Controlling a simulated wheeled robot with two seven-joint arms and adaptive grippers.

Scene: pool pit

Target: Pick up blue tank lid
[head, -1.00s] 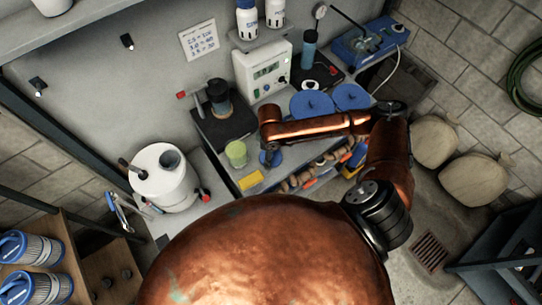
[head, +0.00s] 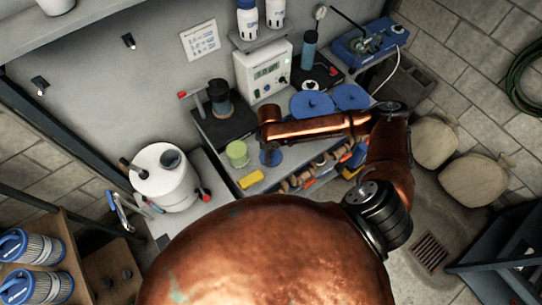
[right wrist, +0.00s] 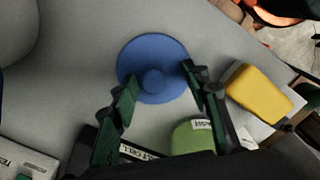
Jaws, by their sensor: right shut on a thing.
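The blue tank lid (right wrist: 150,52) is a round disc with a raised round knob in the middle. It is between the two fingers of my right gripper (right wrist: 160,74), which is shut on it in the right wrist view. In the head view the lid (head: 271,158) shows just below the end of my right arm, over the grey bench top. I cannot tell whether it is clear of the surface. My left gripper is in neither view.
A yellow block (head: 251,179) and a green-lidded pot (head: 237,153) are close to the lid. Two larger blue discs (head: 311,104) lie farther back right. A white tank (head: 164,180) stands at left. Small coloured items fill a tray (head: 315,172) along the bench front.

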